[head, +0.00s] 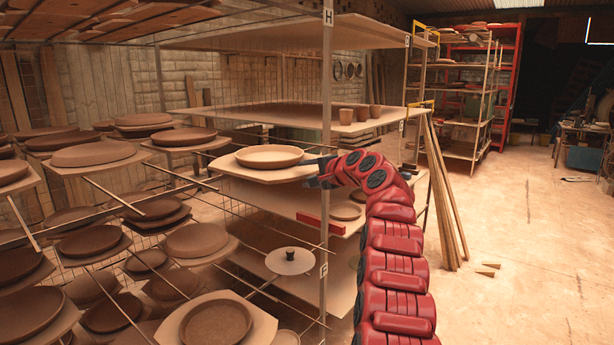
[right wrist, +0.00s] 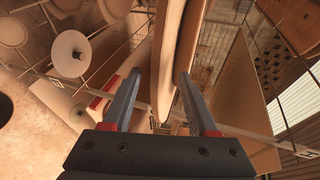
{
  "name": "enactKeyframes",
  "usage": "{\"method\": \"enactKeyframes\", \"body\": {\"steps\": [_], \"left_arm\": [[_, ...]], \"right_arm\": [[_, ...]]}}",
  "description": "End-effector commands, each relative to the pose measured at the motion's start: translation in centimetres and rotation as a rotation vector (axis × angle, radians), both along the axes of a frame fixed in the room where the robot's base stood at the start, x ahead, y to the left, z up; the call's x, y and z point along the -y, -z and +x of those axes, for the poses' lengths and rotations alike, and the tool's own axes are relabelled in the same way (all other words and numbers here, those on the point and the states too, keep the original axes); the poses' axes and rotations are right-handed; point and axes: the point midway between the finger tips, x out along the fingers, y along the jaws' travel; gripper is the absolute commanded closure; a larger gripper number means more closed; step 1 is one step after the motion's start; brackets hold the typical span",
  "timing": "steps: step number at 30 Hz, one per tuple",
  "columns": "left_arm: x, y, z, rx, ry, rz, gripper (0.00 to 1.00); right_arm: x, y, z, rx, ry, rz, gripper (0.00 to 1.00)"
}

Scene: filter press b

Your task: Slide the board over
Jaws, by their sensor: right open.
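The board (head: 232,168) is a pale plank in the rack with a round tan plate (head: 270,155) lying on it. My right gripper (head: 312,173) is at the board's right end in the head view. In the right wrist view its two fingers are apart, and the board (right wrist: 165,75) shows edge-on between them, with the plate (right wrist: 187,65) along its right side. I see clear space between the left finger and the board; whether the right finger touches anything, I cannot tell. My left gripper is not in view.
A rack upright (head: 326,100) marked H stands just beside my right gripper. A red block (head: 322,223) sits at the edge of the shelf below. Wire racks full of plates fill the left. The floor (head: 530,240) at right is mostly clear.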

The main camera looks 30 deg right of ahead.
Motion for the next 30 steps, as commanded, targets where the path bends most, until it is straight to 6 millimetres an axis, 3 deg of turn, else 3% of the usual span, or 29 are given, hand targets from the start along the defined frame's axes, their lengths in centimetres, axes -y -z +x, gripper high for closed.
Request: {"method": "enactKeyframes", "body": {"steps": [5, 14, 21, 30], "left_arm": [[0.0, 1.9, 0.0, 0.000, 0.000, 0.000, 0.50], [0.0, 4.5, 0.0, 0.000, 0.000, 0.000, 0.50], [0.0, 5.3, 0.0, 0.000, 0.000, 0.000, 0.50], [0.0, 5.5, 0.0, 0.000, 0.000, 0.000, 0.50]], "right_arm": [[0.1, -0.1, -1.5, 0.005, -0.003, -0.001, 0.41], [1.3, -2.1, -7.9, 0.005, 0.004, -0.005, 0.41], [2.2, -4.0, -13.1, 0.004, 0.003, -0.003, 0.41], [2.6, -4.9, -16.1, -0.002, 0.001, -0.001, 0.41]]}}
